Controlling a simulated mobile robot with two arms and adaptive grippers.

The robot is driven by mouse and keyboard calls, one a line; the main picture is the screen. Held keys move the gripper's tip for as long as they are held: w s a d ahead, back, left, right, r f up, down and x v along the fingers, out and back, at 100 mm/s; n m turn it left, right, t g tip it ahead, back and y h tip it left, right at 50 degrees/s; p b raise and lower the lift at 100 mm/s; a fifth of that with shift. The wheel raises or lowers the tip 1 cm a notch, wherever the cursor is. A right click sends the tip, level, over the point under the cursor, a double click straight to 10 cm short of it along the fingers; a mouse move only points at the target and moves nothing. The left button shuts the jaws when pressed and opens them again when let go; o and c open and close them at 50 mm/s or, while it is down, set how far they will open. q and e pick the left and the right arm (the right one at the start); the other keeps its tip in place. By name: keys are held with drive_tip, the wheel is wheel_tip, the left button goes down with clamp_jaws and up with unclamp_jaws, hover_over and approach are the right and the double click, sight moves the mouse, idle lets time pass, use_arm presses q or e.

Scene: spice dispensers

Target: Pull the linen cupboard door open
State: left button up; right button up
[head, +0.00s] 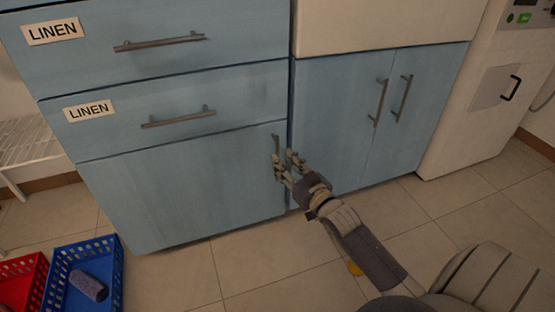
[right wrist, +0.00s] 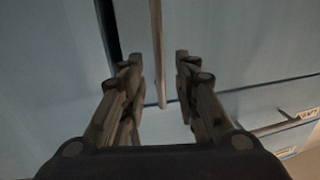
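The linen cupboard door (head: 180,195) is the pale blue panel below two drawers in the head view, and it looks closed. Its upright bar handle (head: 276,143) is near the door's top right corner, partly hidden by my fingers. My right gripper (head: 284,158) is at this handle with its fingers spread. In the right wrist view the handle (right wrist: 158,55) runs between the two open fingertips of the gripper (right wrist: 158,62), with a gap on each side. I cannot tell how deep it sits between them. My left gripper is not in view.
Two drawers with LINEN labels (head: 52,31) and bar handles (head: 160,43) are above the door. Blue double doors (head: 340,130) stand to the right, beside a white machine (head: 480,120). A blue basket (head: 118,272) with a dark roll (head: 88,286) and a red basket (head: 28,275) are at lower left.

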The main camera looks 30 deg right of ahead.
drive_tip(key=shift+w+b, duration=0.85)
drive_tip(key=shift+w, duration=1.4)
drive_tip(key=shift+c, duration=0.3)
clamp_jaws()
